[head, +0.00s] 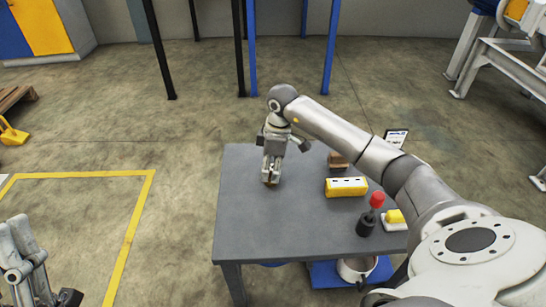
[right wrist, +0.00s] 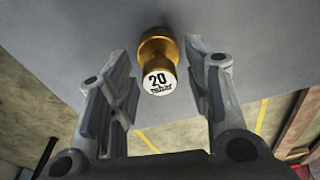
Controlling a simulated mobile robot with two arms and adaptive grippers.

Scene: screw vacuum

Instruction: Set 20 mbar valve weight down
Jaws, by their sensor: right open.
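The 20 mbar valve weight (right wrist: 158,62) is a gold spool-shaped piece with a white end face marked "20 mbar". In the right wrist view it is between the two spread fingers of my right gripper (right wrist: 160,85), with gaps on both sides. It is at the grey table top (right wrist: 240,30); whether its far end touches is hard to tell. In the head view my right gripper (head: 271,181) points down over the left back part of the table (head: 270,222) and mostly hides the weight. My left gripper (head: 20,245) is at the lower left, away from the table; its jaw opening is unclear.
On the table's right side are a yellow-and-white block (head: 346,187), a brown block (head: 338,160), a red-topped black piece (head: 367,222) and a yellow piece on a white base (head: 395,218). The table's front left is clear. Blue and black posts stand behind.

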